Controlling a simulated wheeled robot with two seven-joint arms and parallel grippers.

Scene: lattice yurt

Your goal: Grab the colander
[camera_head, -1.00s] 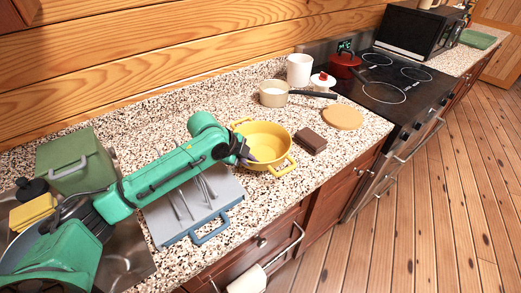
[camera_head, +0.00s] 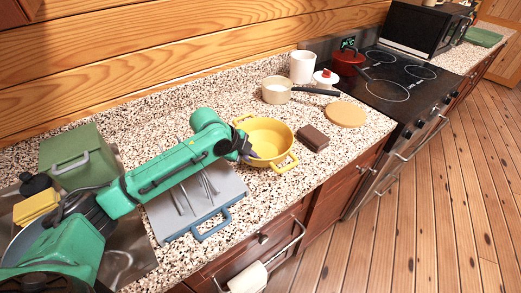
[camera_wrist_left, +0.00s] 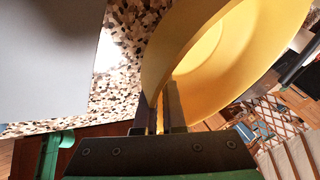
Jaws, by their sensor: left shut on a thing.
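The yellow colander (camera_head: 272,138) with two loop handles stands on the speckled counter in the head view. It fills much of the left wrist view (camera_wrist_left: 222,70), its wall between my two fingers. My left gripper (camera_head: 252,155) reaches in from the left and is shut on the colander's near-left wall; its fingertips also show in the left wrist view (camera_wrist_left: 161,110). The fingers partly cover that side of the rim. My right gripper is not in view.
A grey-blue tray (camera_head: 212,228) with thin metal utensils lies under my left arm. A brown block (camera_head: 313,138), a round wooden board (camera_head: 346,114) and a saucepan (camera_head: 276,91) stand close around the colander. The stove (camera_head: 400,85) is farther right.

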